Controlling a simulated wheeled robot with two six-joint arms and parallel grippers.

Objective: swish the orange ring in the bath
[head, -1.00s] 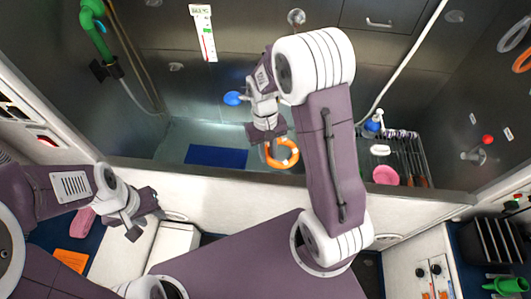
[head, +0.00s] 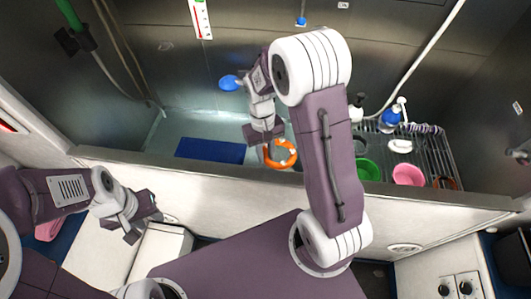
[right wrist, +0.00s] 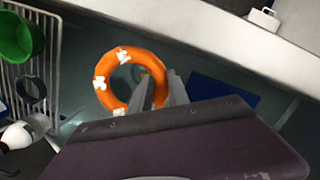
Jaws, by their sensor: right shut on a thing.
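The orange ring (head: 289,161) with white patches is in the bath area, behind the bath's front rim (head: 180,167). My right gripper (head: 267,150) reaches over that rim and is shut on the ring's edge. The right wrist view shows the ring (right wrist: 103,88) upright to the camera, with my right gripper's fingers (right wrist: 160,90) at its right side. I cannot tell whether the ring touches the water. My left gripper (head: 146,226) is outside the bath at the left, empty, its fingers apart.
A dark blue mat (head: 210,150) lies on the bath floor left of the ring. A wire rack (head: 432,150) at the right holds a green bowl (head: 366,170), a pink bowl (head: 408,174) and bottles. A blue round thing (head: 229,83) is behind my right gripper.

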